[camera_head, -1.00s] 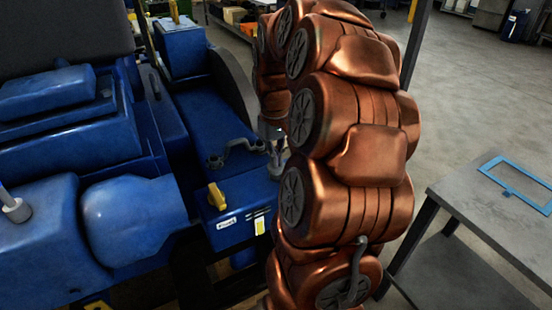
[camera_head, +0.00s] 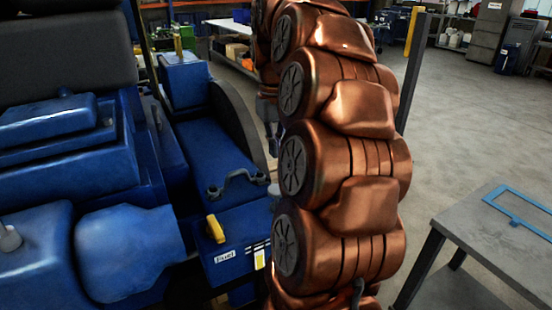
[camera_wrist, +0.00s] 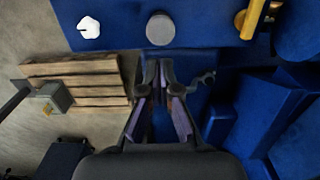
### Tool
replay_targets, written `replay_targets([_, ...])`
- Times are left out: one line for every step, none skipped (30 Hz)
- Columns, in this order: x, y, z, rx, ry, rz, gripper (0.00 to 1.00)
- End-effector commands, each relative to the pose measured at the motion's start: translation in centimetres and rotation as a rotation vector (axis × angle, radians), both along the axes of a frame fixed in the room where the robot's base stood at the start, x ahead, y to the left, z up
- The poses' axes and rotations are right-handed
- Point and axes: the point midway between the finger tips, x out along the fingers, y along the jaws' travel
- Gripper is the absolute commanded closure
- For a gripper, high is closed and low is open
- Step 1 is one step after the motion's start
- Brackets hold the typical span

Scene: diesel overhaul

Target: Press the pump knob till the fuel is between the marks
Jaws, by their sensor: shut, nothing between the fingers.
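The blue fuel box (camera_head: 238,222) has a "Fuel" label and a yellow lever (camera_head: 215,229), which also shows in the wrist view (camera_wrist: 252,18). A small pale-yellow gauge strip (camera_head: 260,258) is on its front; its level and marks are too small to read. In the wrist view a round grey knob (camera_wrist: 160,29) sits on the blue top, just beyond my fingertips and apart from them in the picture. My gripper (camera_wrist: 161,68) is shut and empty. In the head view my arm mostly hides my gripper and the area around the knob.
A grey table (camera_head: 470,215) with a blue frame (camera_head: 518,206) stands at right. A wooden pallet (camera_wrist: 80,85) lies on the floor. Open floor lies behind the table.

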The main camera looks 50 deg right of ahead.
Motion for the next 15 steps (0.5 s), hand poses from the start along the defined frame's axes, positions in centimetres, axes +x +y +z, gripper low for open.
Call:
replay_targets([0.07, -0.02, 0.25, -0.002, -0.002, 0.0, 1.0])
replay_targets([0.07, -0.02, 0.43, -0.002, -0.002, 0.0, 1.0])
replay_targets([0.05, -0.01, 0.64, -0.001, -0.002, 0.0, 1.0])
replay_targets([0.04, 0.0, 0.78, 0.0, -0.001, 0.0, 1.0])
replay_targets([0.03, 0.02, 0.9, 0.0, -0.001, 0.0, 1.0])
replay_targets([0.02, 0.03, 1.03, 0.0, -0.001, 0.0, 1.0])
replay_targets([0.01, 0.03, 1.1, 0.0, -0.001, 0.0, 1.0])
replay_targets([0.01, 0.04, 1.16, 0.0, -0.001, 0.0, 1.0])
replay_targets([0.01, 0.05, 1.2, 0.0, -0.001, 0.0, 1.0])
replay_targets([0.0, 0.05, 1.22, 0.0, -0.001, 0.0, 1.0])
replay_targets([0.0, 0.05, 1.24, 0.0, -0.001, 0.0, 1.0])
replay_targets([-0.01, 0.05, 1.24, 0.0, 0.0, 0.0, 1.0])
replay_targets([-0.01, 0.05, 1.24, 0.0, 0.0, 0.0, 1.0])
replay_targets([0.0, 0.05, 1.23, 0.0, 0.0, 0.0, 1.0])
replay_targets([0.0, 0.05, 1.24, 0.0, -0.001, 0.0, 1.0])
